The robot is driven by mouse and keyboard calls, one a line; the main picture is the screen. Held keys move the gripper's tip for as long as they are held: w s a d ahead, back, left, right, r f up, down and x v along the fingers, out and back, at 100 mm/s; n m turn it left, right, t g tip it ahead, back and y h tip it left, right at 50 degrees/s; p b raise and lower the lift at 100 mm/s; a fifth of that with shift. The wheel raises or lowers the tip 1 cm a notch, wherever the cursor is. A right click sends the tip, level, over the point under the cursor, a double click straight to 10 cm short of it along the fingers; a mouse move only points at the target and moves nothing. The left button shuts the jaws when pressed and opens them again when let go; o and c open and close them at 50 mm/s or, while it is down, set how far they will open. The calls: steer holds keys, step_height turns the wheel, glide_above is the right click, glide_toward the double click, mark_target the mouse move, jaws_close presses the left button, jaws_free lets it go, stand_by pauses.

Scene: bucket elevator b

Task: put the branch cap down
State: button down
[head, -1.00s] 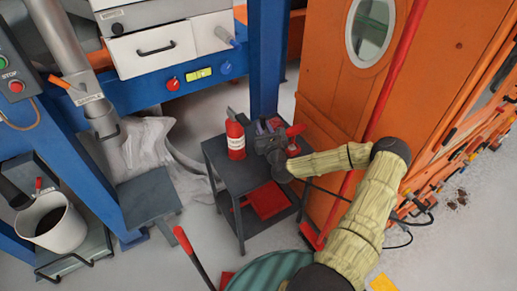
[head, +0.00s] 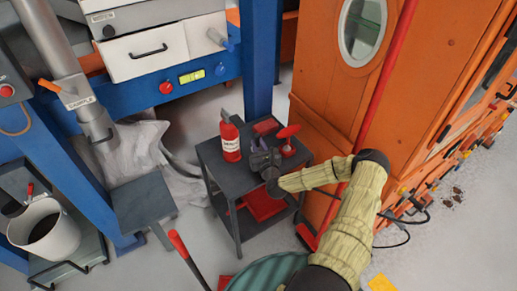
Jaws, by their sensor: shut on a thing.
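My gripper (head: 261,148), dark grey, is over the top of the small grey cart (head: 216,165), between the fire extinguisher and a red knob-like piece. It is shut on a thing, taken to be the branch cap. The gripper body hides most of what it holds, and I cannot make out the cap's shape or whether it touches the cart top.
A red knob-like piece (head: 288,132) and a red box (head: 265,127) are also there. A red tray (head: 262,205) lies on the lower shelf. An orange cabinet (head: 385,110) stands close on the right.

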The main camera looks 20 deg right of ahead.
steer(key=shift+f, duration=0.75)
steer(key=shift+f, duration=0.2)
steer(key=c, duration=1.3)
jaws_free()
steer(key=shift+r, duration=0.2)
steer(key=s, duration=1.2)
steer(key=shift+a, duration=0.4)
